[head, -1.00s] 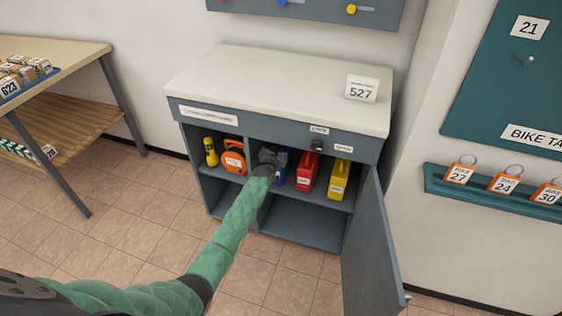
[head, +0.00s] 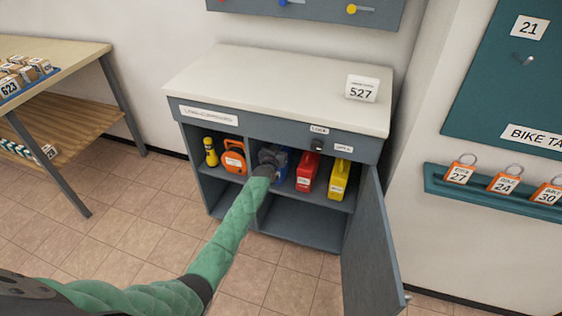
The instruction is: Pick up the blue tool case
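The blue tool case (head: 281,173) stands on the cabinet's upper shelf, between an orange round item and a red case. Only part of its blue side shows. My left gripper (head: 271,157) is at the front of the blue case and covers much of it. Its fingers are too small and hidden to tell whether they are open or shut, or whether they touch the case. My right gripper is not in the view.
Beside it stand the red case (head: 307,173), yellow case (head: 339,180), orange item (head: 234,158) and yellow flashlight (head: 210,152). The cabinet door (head: 370,250) hangs open at the right. The lower shelf (head: 304,228) looks empty.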

